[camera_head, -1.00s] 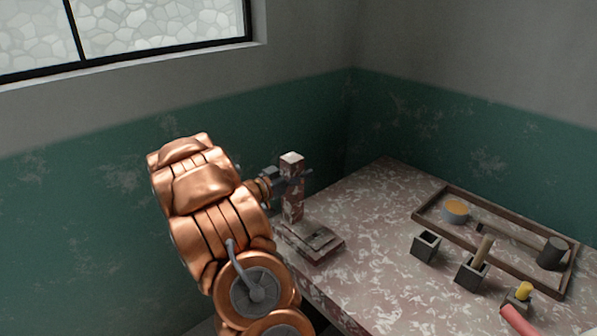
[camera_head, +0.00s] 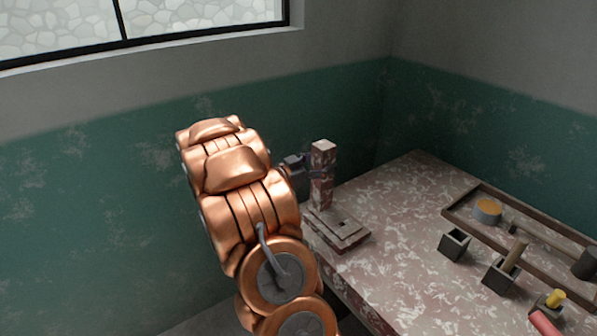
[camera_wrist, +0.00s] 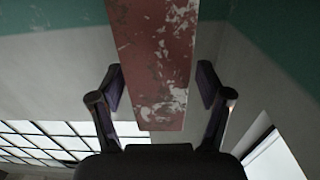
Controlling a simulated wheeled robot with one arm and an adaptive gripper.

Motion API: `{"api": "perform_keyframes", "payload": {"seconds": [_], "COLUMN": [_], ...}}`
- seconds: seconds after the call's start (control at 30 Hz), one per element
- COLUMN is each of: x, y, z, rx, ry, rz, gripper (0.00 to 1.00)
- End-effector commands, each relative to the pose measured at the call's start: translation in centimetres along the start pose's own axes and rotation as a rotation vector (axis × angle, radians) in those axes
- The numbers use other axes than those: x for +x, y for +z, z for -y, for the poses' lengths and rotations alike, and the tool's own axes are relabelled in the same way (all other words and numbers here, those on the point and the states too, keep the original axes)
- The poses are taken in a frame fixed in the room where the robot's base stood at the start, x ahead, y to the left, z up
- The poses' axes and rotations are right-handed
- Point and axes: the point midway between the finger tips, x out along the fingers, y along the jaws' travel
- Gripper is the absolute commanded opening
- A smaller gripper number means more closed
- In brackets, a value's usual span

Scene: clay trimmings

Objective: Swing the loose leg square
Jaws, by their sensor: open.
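The leg appears to be a square-section post (camera_head: 322,178), mottled red-brown and white. It stands nearly upright on a low base of flat slabs (camera_head: 340,232) at the table's near left edge. In the wrist view the post (camera_wrist: 153,45) comes down between the two fingers. My gripper (camera_wrist: 160,88) is open around it, with a visible gap on each side. In the head view my gripper (camera_head: 310,163) is at the post's upper half, partly hidden behind my copper arm. The post's join with the base is hard to make out.
The mottled table (camera_head: 395,215) has free room right of the base. A wooden-rimmed tray (camera_head: 458,204) holds a round tub (camera_head: 487,211) and a mallet-like tool (camera_head: 585,263). Small dark square cups (camera_head: 454,245) stand in front. A green-grey wall (camera_head: 90,210) is close behind.

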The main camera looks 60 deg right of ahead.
Motion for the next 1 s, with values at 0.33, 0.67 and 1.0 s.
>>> {"api": "perform_keyframes", "payload": {"seconds": [0.33, 0.67, 1.0], "x": [-4.4, -7.9, -8.8], "y": [0.1, 0.1, 0.0], "z": [0.1, 0.2, 0.1], "rx": [-0.001, -0.001, -0.001], "ry": [-0.004, -0.004, -0.002], "rz": [0.003, 0.003, 0.0], "gripper": [0.77, 0.77, 0.77]}}
